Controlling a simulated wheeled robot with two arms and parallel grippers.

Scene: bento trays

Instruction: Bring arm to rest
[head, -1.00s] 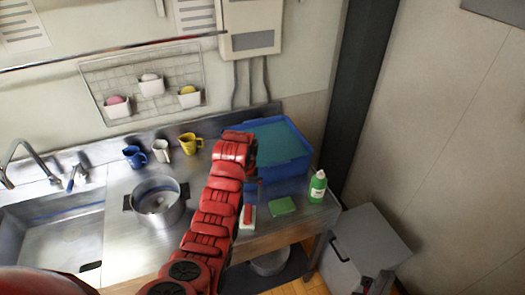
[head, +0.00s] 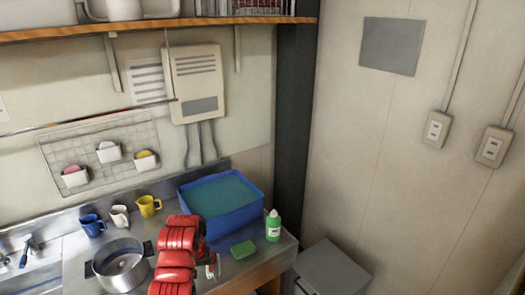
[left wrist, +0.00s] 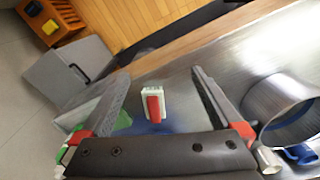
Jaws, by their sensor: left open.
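My left arm (head: 177,255) is red and reaches up over the counter from the bottom of the head view. It stands between the pot and the green sponge. My left gripper (left wrist: 160,78) is open and empty in the left wrist view. A white brush with a red top (left wrist: 153,103) shows between its fingers, lying on the counter below and not held. In the head view the arm partly hides this brush (head: 211,267), and I cannot make out the fingertips there. My right gripper is not in view.
A steel pot (head: 120,268) stands left of the arm. A blue basin (head: 232,222) is behind it. A green sponge (head: 243,249) and green bottle (head: 273,226) are to the right. Blue, white and yellow cups (head: 149,205) stand at the back. A grey bin (head: 330,272) is beside the counter.

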